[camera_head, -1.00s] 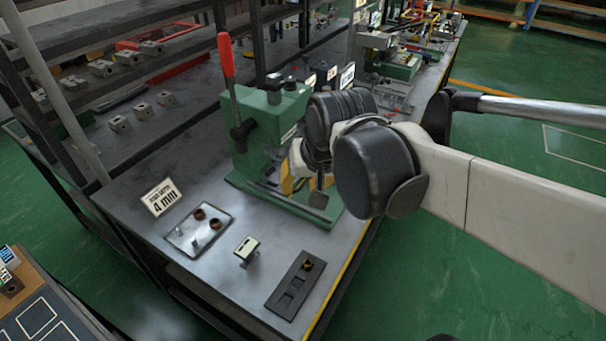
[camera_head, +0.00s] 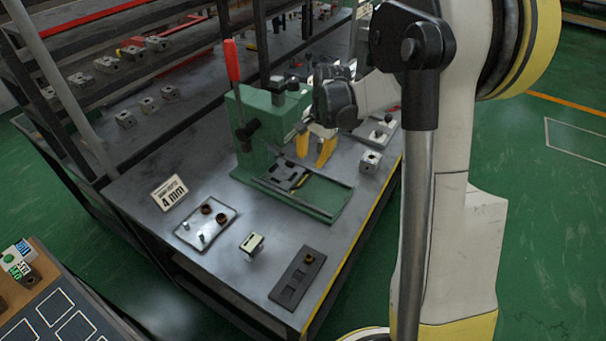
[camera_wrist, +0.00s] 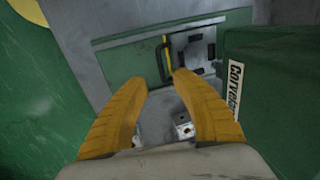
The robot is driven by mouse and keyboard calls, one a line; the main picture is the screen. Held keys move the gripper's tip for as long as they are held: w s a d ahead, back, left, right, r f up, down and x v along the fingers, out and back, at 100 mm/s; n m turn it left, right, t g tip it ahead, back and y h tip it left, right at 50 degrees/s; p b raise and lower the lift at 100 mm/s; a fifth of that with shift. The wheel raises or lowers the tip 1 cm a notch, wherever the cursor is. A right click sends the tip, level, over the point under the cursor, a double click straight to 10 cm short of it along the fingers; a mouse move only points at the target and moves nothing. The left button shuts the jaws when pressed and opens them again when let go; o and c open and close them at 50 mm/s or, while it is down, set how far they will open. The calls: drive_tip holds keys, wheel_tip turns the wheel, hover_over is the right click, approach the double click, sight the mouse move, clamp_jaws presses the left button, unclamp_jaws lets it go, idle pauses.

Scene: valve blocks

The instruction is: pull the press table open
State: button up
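The green press (camera_head: 262,135) with its red lever (camera_head: 231,60) stands on the grey workbench. Its press table (camera_head: 283,172), a grey plate with dark pads, lies low on the green base; the plate also shows in the wrist view (camera_wrist: 198,52). A black handle (camera_wrist: 161,60) beside a yellow strip is at the plate's edge. My gripper (camera_head: 312,160) has its yellow fingers pointing down above the right side of the base. In the wrist view my gripper (camera_wrist: 159,78) is open, with the handle ahead between the fingertips, apparently not gripped.
A "4 mm" sign (camera_head: 169,192), a tray with brown rings (camera_head: 206,226), a small metal block (camera_head: 252,244) and a dark fixture plate (camera_head: 296,279) lie in front of the press. A white block (camera_head: 370,161) is to the right. Shelving with metal blocks stands behind left.

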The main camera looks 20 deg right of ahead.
sight(305, 180)
drive_tip(key=f+b, duration=0.1)
drive_tip(key=f, duration=0.2)
drive_tip(key=w+f+b, duration=0.1)
drive_tip(key=f, duration=0.2)
drive_tip(key=a+f+b, duration=0.1)
drive_tip(key=f, duration=0.3)
drive_tip(key=shift+w+b, duration=0.3)
clamp_jaws()
